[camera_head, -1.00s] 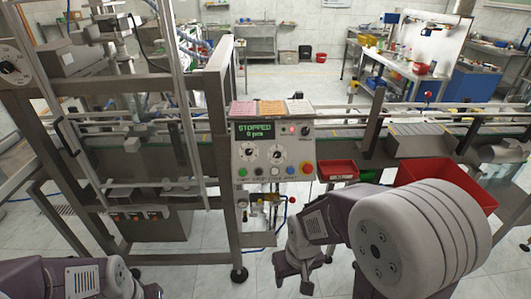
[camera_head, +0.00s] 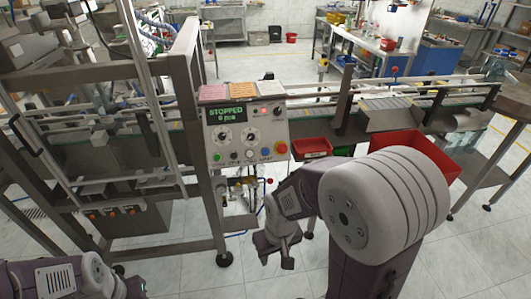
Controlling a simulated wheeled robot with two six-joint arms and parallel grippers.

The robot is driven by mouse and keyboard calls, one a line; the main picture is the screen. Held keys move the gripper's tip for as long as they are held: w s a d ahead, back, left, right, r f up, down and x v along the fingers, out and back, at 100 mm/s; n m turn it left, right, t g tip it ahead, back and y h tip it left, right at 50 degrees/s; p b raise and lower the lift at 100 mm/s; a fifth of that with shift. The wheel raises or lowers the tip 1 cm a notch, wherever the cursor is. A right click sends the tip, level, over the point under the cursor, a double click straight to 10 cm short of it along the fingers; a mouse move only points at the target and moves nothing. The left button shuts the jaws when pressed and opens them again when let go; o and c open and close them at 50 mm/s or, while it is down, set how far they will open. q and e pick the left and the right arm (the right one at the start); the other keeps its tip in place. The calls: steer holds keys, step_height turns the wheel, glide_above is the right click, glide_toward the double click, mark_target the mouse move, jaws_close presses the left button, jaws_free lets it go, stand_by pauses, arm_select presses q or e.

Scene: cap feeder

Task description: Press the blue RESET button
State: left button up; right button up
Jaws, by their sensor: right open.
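The control panel (camera_head: 243,133) is a pale box with a green display reading "STOPPED 0 pcs". A row of small buttons runs along its lower edge, with a green one at the left and a large red one (camera_head: 281,148) at the right. The small blue button (camera_head: 249,154) is near the middle of this row; its label is too small to read. My right gripper (camera_head: 275,255) is open, below and a little right of the panel, apart from it. My left arm shows at the bottom left, but its gripper is out of view.
A small red tray (camera_head: 312,147) is just right of the panel, and a larger red bin (camera_head: 430,150) stands farther right, partly behind my right arm. A conveyor (camera_head: 420,104) runs behind them. A steel frame post (camera_head: 205,190) stands left of the panel.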

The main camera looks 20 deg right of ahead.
jaws_close()
stand_by(1.5)
